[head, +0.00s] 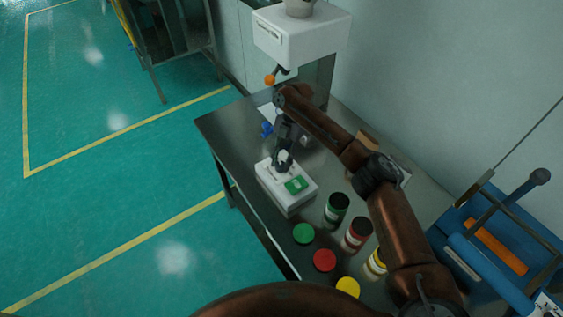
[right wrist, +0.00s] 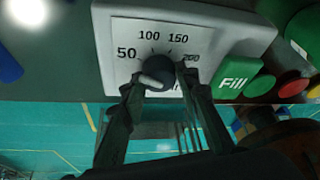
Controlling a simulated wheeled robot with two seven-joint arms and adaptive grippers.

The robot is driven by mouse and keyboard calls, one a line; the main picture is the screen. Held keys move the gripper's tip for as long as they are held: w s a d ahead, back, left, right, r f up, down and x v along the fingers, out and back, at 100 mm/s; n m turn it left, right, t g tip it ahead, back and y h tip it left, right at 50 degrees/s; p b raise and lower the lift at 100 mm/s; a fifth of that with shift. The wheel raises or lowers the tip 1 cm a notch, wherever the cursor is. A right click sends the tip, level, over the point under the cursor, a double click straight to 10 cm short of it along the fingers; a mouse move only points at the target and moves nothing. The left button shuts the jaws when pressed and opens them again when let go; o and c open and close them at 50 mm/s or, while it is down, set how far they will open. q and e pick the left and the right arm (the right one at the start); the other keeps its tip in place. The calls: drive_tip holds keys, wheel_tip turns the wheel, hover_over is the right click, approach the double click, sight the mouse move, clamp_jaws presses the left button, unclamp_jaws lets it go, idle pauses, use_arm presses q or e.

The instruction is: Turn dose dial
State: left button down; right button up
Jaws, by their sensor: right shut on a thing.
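The dose dial (right wrist: 155,73) is a dark round knob with a light grey mark toward its lower left. It sits on a white face printed 50, 100, 150 and 200. My right gripper (right wrist: 157,80) is shut on the dial, with one finger on each side. In the head view, my right gripper (head: 284,162) comes down onto the top of the white dosing box (head: 290,203) and mostly hides the dial. A green Fill button (head: 297,185) is beside the dial, also seen in the right wrist view (right wrist: 238,78). My left gripper is not in view.
The box stands on a metal table (head: 232,134). Green (head: 304,233), red (head: 325,260) and yellow (head: 347,287) discs lie in front, beside jars (head: 337,209) in matching colours. A white machine (head: 300,38) with an orange-knobbed lever (head: 270,79) stands behind. A blue rig is at right.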

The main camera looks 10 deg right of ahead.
drive_tip(key=o, duration=1.2)
drive_tip(key=shift+c, duration=0.2)
drive_tip(key=shift+w, duration=0.1)
drive_tip(key=v, duration=1.2)
